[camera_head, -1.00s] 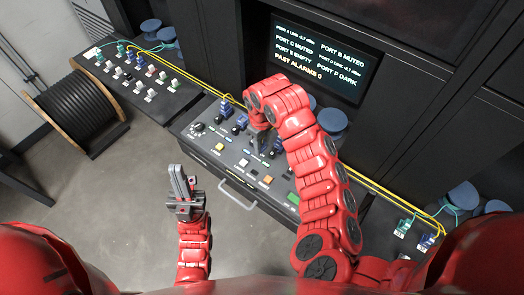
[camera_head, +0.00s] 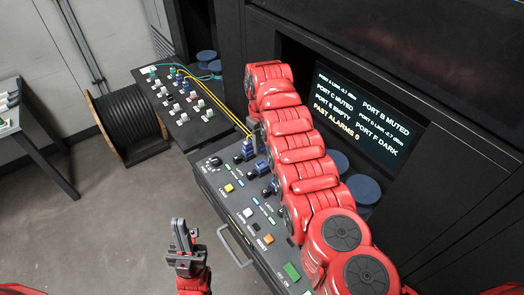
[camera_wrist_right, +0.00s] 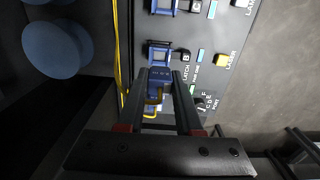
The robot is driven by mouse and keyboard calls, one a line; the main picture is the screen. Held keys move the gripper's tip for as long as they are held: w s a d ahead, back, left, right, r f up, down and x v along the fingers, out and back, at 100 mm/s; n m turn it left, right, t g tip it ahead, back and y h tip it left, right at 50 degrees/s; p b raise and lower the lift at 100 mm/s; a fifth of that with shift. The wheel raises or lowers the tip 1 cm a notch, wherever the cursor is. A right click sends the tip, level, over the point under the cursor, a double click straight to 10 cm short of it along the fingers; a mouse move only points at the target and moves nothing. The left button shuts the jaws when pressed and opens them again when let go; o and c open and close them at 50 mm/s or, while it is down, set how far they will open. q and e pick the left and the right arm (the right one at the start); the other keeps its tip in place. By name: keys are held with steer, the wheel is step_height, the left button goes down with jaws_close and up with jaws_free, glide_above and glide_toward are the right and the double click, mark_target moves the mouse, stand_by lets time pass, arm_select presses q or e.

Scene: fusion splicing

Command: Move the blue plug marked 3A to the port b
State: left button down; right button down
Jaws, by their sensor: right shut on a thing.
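My right gripper (camera_wrist_right: 160,95) is shut on a blue plug (camera_wrist_right: 160,77) with a yellow cable, in the right wrist view. Its marking is too small to read. A blue-and-white framed port (camera_wrist_right: 158,53) lies just past the plug's front end; I cannot tell whether the plug enters it. In the head view my right gripper (camera_head: 254,135) is over the back-left part of the grey console (camera_head: 232,208), partly hidden by my arm. Port letters are not legible there. My left gripper (camera_head: 181,236) hangs in front of the console, away from the plugs; its jaw gap is unclear.
Blue parts (camera_head: 262,166) line the console's back side, with buttons and a lever nearer the front. A display (camera_head: 362,115) reads port B muted. A side panel (camera_head: 205,128) holds several plugs. A cable spool (camera_head: 130,122) stands left.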

steer(key=shift+f, duration=0.25)
step_height(320, 180, down, 2)
steer(key=shift+d+f, duration=0.1)
steer(key=shift+f+b, duration=1)
steer(key=shift+f, duration=0.4)
steer(key=shift+r, duration=0.15)
steer(key=shift+f+b, duration=0.3)
steer(key=shift+f, duration=0.4)
steer(key=c, duration=0.5)
jaws_free()
